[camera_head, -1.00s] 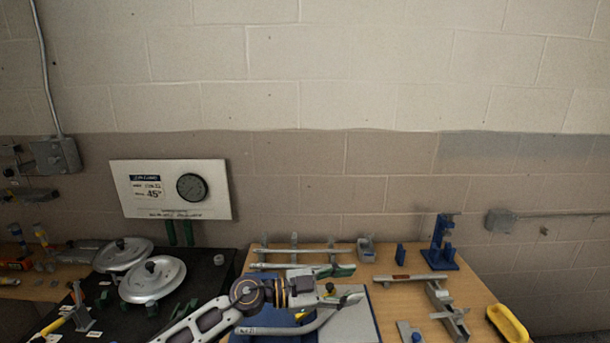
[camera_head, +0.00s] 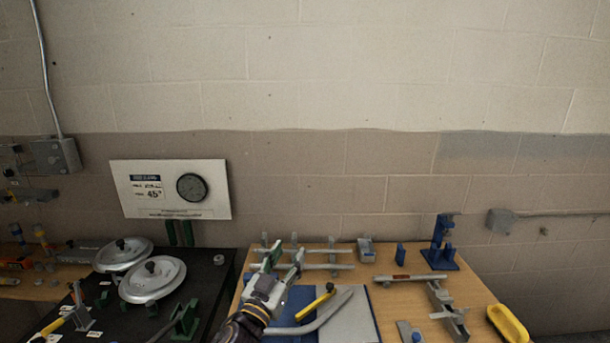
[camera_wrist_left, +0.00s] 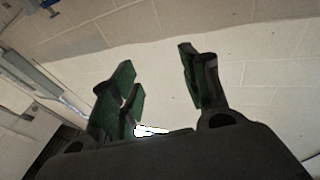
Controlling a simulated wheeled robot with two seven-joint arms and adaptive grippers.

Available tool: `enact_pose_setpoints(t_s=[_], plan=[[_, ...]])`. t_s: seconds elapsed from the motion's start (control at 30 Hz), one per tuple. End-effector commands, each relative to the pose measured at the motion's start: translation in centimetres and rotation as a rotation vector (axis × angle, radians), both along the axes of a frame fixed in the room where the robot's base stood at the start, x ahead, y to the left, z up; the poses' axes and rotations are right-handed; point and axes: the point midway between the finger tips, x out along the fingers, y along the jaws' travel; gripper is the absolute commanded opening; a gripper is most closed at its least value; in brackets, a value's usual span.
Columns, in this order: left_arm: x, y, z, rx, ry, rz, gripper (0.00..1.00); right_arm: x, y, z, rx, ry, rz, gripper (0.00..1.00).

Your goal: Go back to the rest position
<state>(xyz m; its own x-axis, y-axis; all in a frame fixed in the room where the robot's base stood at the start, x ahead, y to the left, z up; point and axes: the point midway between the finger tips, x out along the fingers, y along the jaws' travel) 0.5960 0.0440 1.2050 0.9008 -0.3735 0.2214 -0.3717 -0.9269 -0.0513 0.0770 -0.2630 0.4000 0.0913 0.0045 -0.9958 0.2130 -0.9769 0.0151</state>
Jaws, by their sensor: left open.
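My left gripper (camera_head: 281,262) is over the wooden table in the head view, pointing away toward the wall. Its jaws are open, with nothing between them. In the left wrist view its green-padded fingers (camera_wrist_left: 158,85) stand apart against the wall. Below and right of it, a bent grey pipe (camera_head: 322,318) lies across a blue mat and a pale board (camera_head: 355,318). A yellow-handled tool (camera_head: 316,302) lies beside the pipe. My right gripper is not in view.
A rack with straight grey pipes (camera_head: 330,266) is at the table's back. A blue stand (camera_head: 440,245) and a yellow tray (camera_head: 508,323) are on the right. Two round silver discs (camera_head: 152,281) sit on the dark table at left. A gauge board (camera_head: 170,189) stands behind.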

Motion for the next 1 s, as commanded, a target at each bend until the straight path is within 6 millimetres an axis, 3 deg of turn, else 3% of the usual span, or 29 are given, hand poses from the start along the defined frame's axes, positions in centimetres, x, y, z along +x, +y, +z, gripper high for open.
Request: enact_pose_setpoints(t_s=[0.27, 0.47, 0.77, 1.0], plan=[[-0.9, 6.0, -5.8, 0.014, 0.245, 0.213, 0.46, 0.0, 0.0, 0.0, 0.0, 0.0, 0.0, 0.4], [-3.1, 9.7, -10.7, 0.057, 0.45, 0.32, 0.46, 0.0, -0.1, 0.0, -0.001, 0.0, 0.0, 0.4], [-9.0, 14.0, -18.2, 0.154, 0.787, 0.399, 0.46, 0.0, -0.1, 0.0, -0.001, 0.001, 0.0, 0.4], [-15.7, 16.3, -23.2, 0.25, 1.064, 0.383, 0.46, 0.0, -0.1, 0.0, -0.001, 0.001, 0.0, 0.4]])
